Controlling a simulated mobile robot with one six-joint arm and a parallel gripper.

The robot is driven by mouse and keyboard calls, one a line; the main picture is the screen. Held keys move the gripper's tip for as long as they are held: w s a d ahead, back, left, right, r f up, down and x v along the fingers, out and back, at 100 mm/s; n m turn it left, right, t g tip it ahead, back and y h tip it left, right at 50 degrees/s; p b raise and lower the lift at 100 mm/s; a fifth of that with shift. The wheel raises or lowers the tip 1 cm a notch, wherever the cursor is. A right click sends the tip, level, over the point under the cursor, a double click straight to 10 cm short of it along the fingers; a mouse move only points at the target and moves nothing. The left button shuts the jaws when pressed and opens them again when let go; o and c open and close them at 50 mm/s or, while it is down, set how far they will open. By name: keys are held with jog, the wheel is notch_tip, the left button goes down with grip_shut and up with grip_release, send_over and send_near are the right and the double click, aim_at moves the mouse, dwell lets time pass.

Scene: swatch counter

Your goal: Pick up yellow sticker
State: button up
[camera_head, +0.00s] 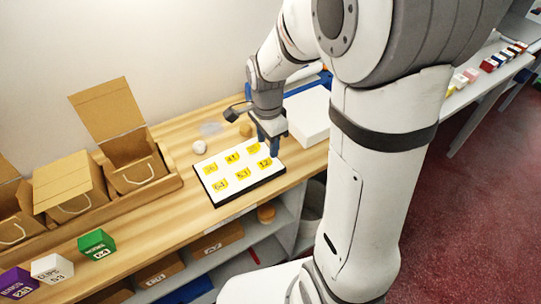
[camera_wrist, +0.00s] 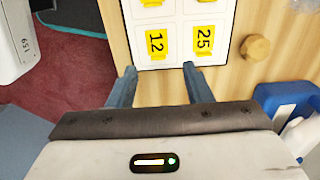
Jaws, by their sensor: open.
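A white board (camera_head: 228,171) with a dark edge lies on the wooden counter and bears several yellow stickers with black numbers. The sticker 12 (camera_head: 264,163) is at its near right corner, and the sticker 25 (camera_head: 253,147) is partly hidden by my gripper. In the wrist view, sticker 12 (camera_wrist: 156,43) and sticker 25 (camera_wrist: 204,40) lie just beyond the fingertips, with two more cut off at the top. My gripper (camera_head: 272,130) points down over the right end of the board. Its two fingers (camera_wrist: 160,68) are apart with nothing between them.
A wooden knob (camera_wrist: 255,47) stands right of the board in the wrist view. Cardboard boxes (camera_head: 70,187) line the left; green (camera_head: 97,244), white (camera_head: 52,268) and purple (camera_head: 18,282) boxes stand at the front edge.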

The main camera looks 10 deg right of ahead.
aim_at(270, 160)
jog(key=f, duration=0.5)
jog(key=shift+w+d, duration=0.15)
jog(key=shift+d, duration=0.15)
jog(key=shift+c, duration=0.3)
jog(key=c, duration=0.8)
